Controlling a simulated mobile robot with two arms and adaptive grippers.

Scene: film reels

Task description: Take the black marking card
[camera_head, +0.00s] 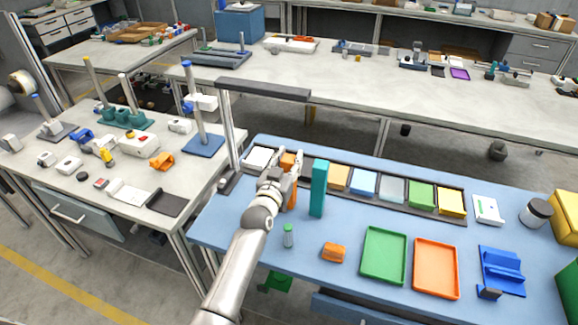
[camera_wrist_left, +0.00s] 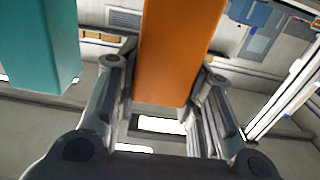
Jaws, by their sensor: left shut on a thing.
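My left gripper (camera_head: 279,174) is at the left part of the blue-topped table, shut on an orange upright block (camera_head: 293,197). The orange block fills the space between the fingers in the left wrist view (camera_wrist_left: 178,50). A teal upright block (camera_head: 318,190) stands just right of the gripper, apart from it; it also shows in the wrist view (camera_wrist_left: 40,45). A flat black piece (camera_head: 165,202) lies on the left table beside a white one; I cannot tell if it is the black marking card. My right gripper is not in view.
A dark rack of coloured compartments (camera_head: 393,189) runs along the back of the blue table. A green tray (camera_head: 384,284), an orange tray (camera_head: 436,296), a small orange piece (camera_head: 333,252) and a small bottle (camera_head: 288,235) are in front. A blue stand (camera_head: 502,271) is at right.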

